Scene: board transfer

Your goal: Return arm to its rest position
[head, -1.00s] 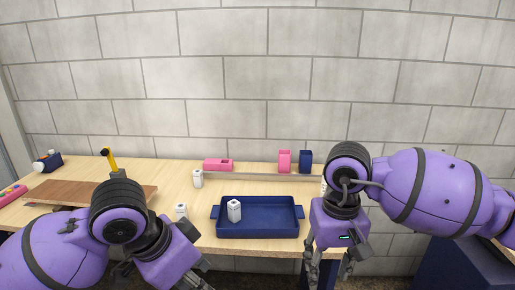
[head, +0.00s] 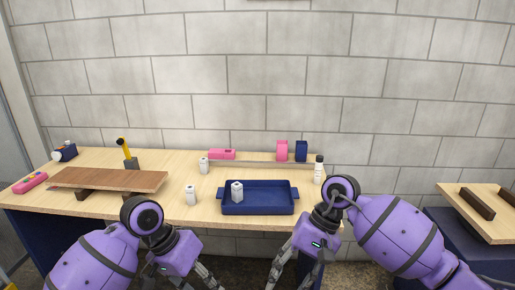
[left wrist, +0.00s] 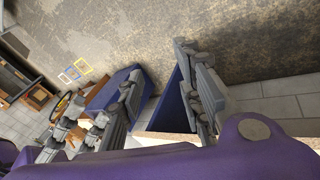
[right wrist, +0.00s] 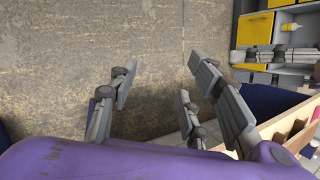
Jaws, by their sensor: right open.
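My left gripper (head: 190,277) hangs low in front of the table's front edge in the head view, partly cut off by the bottom of the picture. In the left wrist view its fingers (left wrist: 160,90) stand wide apart with nothing between them. My right gripper (head: 283,274) hangs in front of the table, pointing down. In the right wrist view its fingers (right wrist: 160,90) are spread and empty, with bare floor between them. A brown board (head: 115,179) lies on dark supports at the table's left.
A blue tray (head: 258,208) holding a white block (head: 237,191) stands on the wooden table (head: 165,206). More white blocks, a pink block (head: 222,154) and a white bottle (head: 319,169) stand around it. A second table (head: 470,222) with dark bars is at the right.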

